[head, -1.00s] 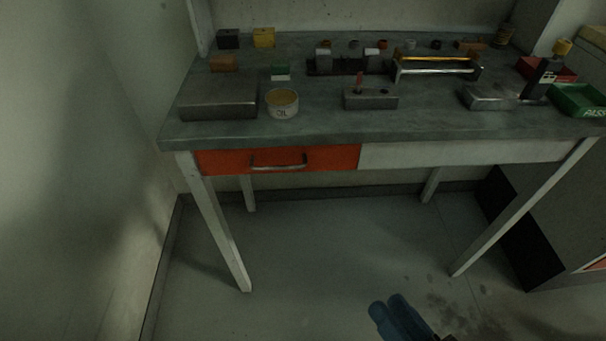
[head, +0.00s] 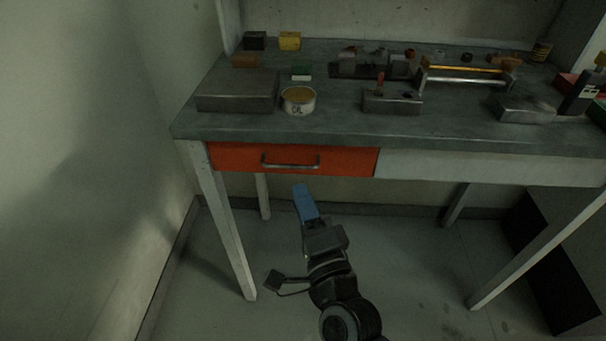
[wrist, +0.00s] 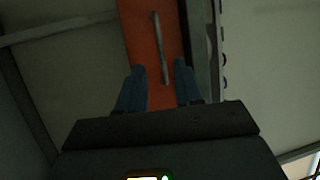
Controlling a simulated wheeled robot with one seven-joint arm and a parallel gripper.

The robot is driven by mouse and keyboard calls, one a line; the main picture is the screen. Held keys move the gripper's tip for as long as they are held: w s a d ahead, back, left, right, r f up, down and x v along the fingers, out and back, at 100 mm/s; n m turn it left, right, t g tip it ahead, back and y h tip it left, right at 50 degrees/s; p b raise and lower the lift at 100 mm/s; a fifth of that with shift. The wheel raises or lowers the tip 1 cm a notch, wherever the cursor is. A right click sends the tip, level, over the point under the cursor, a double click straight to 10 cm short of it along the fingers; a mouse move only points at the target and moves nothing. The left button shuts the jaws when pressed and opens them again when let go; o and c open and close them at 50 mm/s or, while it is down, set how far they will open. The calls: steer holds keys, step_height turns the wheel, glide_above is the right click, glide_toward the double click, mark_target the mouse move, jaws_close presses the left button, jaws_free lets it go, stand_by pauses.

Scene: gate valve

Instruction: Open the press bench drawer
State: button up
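The press bench drawer (head: 345,161) has an orange-red front with a grey metal bar handle (head: 290,166) and sits shut under the left part of the bench top. My gripper (head: 301,188) is below and in front of the drawer, pointing up toward the handle in the head view. In the wrist view the blue fingers of my gripper (wrist: 158,72) are apart with nothing between them. The handle (wrist: 160,48) lies ahead of the fingertips, in line with the gap, and the orange drawer front (wrist: 138,40) is behind it.
The grey bench top (head: 330,130) holds an oil tin (head: 298,100), a metal block (head: 237,91), fixtures and small parts. A left bench leg (head: 222,220) stands near the wall. A plain pale panel (head: 480,167) is right of the drawer.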

mark_target(291, 173)
steer(key=x, duration=0.7)
steer(key=shift+w, duration=0.25)
jaws_close()
stand_by(1.2)
